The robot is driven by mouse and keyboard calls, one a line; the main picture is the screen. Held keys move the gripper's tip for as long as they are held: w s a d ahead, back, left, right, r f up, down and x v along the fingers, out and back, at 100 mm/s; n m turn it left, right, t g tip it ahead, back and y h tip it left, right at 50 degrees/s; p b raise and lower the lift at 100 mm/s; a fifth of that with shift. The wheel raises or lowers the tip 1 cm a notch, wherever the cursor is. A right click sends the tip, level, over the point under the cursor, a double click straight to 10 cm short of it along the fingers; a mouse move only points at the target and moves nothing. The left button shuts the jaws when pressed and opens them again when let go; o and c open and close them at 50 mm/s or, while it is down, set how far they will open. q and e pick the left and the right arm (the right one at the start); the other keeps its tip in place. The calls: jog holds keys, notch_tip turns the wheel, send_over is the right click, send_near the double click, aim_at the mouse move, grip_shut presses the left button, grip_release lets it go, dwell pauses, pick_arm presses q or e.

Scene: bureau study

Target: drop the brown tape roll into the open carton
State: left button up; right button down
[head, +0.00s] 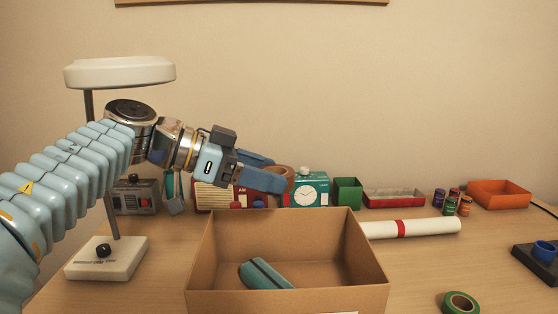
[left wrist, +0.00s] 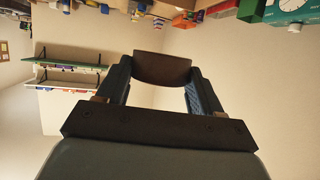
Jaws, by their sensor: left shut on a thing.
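The brown tape roll (head: 284,174) is held between the blue fingers of my left gripper (head: 272,173), above the back of the carton. The left wrist view shows the roll (left wrist: 162,69) as a brown curved piece between the two fingertips (left wrist: 160,75). The open carton (head: 288,303) stands on the desk in front, its top open. A teal case with a dark stripe (head: 266,273) lies inside it, toward the left. The gripper hides part of the roll. My right gripper is in neither view.
A lamp (head: 106,258) stands at the left. Behind the carton are a radio (head: 213,196), a teal clock (head: 307,190), a green box (head: 347,191) and a red tray (head: 394,198). A white rolled tube (head: 430,227) and green tape (head: 460,303) lie to the right.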

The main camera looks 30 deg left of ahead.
pick_arm(q)
jog(key=shift+f, duration=0.4)
notch_tip(320, 180, down, 5)
jog(key=b, duration=0.3)
jog(key=o, duration=1.1)
jog(key=shift+s, duration=0.1)
jog(key=p+v, duration=0.1)
jog(key=v, duration=1.2)
jog(key=shift+s+a+r+p, duration=0.15)
jog(key=shift+s+a+p, duration=0.05)
jog(key=shift+a+p, duration=0.15)
